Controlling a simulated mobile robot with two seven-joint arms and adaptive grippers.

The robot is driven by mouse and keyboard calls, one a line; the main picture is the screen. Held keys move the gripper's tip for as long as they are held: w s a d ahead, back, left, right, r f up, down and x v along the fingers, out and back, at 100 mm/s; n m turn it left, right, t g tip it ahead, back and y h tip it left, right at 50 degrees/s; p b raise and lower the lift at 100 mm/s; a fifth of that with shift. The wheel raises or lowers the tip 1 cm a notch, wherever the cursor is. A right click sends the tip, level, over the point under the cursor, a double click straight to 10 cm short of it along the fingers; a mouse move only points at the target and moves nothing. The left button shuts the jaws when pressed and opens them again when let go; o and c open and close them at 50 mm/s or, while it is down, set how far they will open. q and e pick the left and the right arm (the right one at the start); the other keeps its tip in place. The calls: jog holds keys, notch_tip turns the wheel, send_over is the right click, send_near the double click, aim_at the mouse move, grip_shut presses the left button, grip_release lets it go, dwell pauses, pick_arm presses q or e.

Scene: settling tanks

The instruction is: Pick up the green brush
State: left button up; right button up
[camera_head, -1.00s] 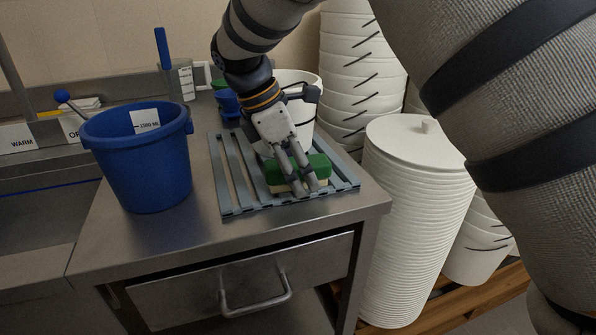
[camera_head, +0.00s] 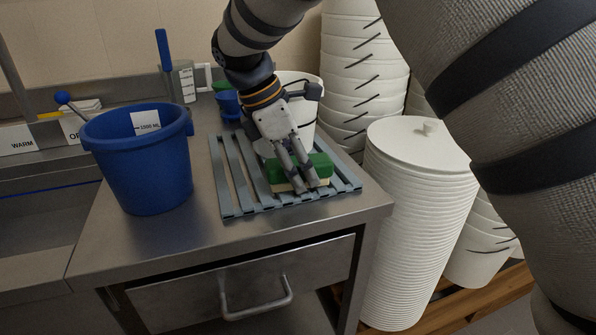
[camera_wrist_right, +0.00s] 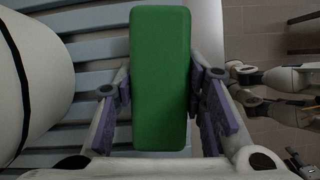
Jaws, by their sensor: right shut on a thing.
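The green brush (camera_head: 320,165) is a green block with a pale underside, on or just above the grey slatted rack (camera_head: 236,190) on the steel counter. My right gripper (camera_head: 304,184) reaches down over it and is shut on it, with a finger on each side. In the right wrist view the brush (camera_wrist_right: 160,78) lies lengthwise between the purple-padded fingers of the gripper (camera_wrist_right: 160,95). I cannot tell whether its underside touches the slats. My left gripper is not in view in the head camera.
A blue bucket (camera_head: 142,165) stands left of the rack. A white bucket (camera_head: 301,105) stands right behind the gripper, with a small blue cup (camera_head: 228,103) beside it. Tall stacks of white buckets (camera_head: 362,65) and lids (camera_head: 415,210) stand right of the counter. The counter front is clear.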

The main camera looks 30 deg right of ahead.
aim_at(297, 162)
jog(key=r, duration=0.4)
jog(key=shift+s+a, duration=0.25)
jog(key=shift+a, duration=0.1)
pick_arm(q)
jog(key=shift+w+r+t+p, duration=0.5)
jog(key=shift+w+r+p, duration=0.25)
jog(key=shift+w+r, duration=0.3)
pick_arm(e)
jog(key=s+a+r, duration=0.9)
jog(key=a, duration=0.1)
jog(key=o, duration=0.6)
jog(key=shift+r, duration=0.1)
jog(key=c, duration=0.4)
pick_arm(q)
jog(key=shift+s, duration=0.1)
